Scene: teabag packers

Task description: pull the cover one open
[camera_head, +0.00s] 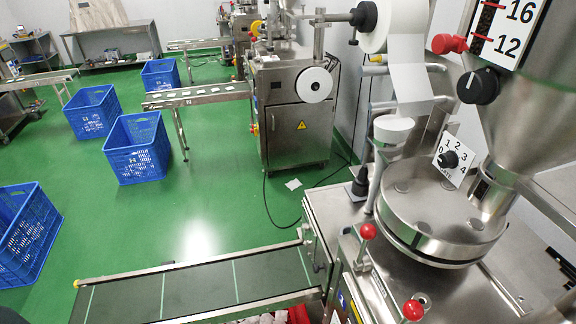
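A steel packing machine fills the right side. Its round, flat steel disc housing (430,205) is seated level under a steel hopper (535,85). No label marks any part as cover one, so I cannot tell which part it is. Two levers with red ball knobs stand at the machine's front, an upper red knob (368,231) and a lower red knob (413,310). A dial (450,160) numbered 0 to 4 sits behind the disc housing. Neither of my grippers can be made out in the view.
A conveyor belt (190,292) runs left from the machine at the bottom. Several blue crates stand on the green floor, including a near crate (138,147). Another packing machine (297,125) stands behind. Open floor (215,185) lies between them.

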